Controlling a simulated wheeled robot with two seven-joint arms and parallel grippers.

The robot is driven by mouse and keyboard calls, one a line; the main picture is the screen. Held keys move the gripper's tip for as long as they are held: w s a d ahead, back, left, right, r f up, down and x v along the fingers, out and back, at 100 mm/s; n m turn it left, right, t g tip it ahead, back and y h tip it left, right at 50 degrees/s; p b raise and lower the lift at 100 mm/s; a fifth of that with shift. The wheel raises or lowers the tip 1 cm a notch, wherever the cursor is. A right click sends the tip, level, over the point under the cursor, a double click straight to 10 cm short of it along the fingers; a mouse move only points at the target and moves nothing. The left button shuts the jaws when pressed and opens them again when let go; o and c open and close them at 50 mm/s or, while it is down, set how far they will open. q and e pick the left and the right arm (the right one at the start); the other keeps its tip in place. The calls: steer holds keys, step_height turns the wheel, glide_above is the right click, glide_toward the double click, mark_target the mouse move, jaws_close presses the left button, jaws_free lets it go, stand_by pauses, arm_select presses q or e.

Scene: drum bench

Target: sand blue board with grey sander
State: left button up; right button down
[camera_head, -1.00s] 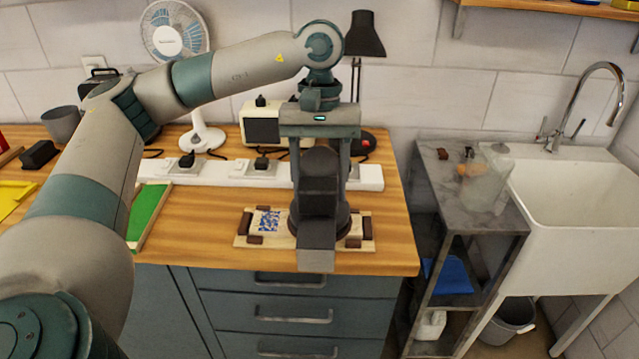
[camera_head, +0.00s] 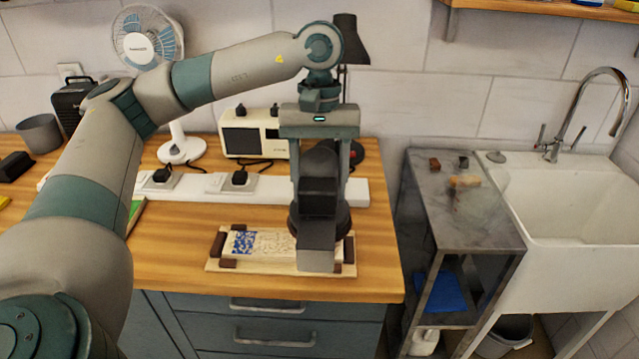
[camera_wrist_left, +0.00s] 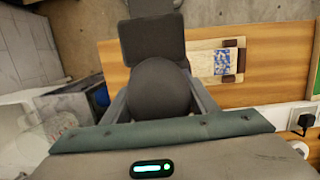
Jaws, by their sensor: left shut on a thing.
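The board (camera_head: 275,245) is pale wood with a blue painted patch (camera_head: 243,242) near its left end. Faint marks cover the surface right of the patch. It lies in a wooden holder (camera_head: 222,268) with dark brown blocks, near the bench's front edge. The dark grey sander (camera_head: 318,190) is over the board's right part and hides it; I cannot tell if its pad touches. My left gripper (camera_head: 320,158) points down and is shut on the sander. In the left wrist view the sander (camera_wrist_left: 160,90) fills the jaws, with the blue patch (camera_wrist_left: 222,62) to its right.
A white power strip (camera_head: 265,190) with plugs and cables runs behind the board. A fan (camera_head: 148,40), a cream radio-like box (camera_head: 250,135) and a dark lamp (camera_head: 347,40) stand further back. A grey side shelf (camera_head: 465,215) and white sink (camera_head: 570,200) are right.

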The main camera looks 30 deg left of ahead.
steer(key=shift+w, duration=0.15)
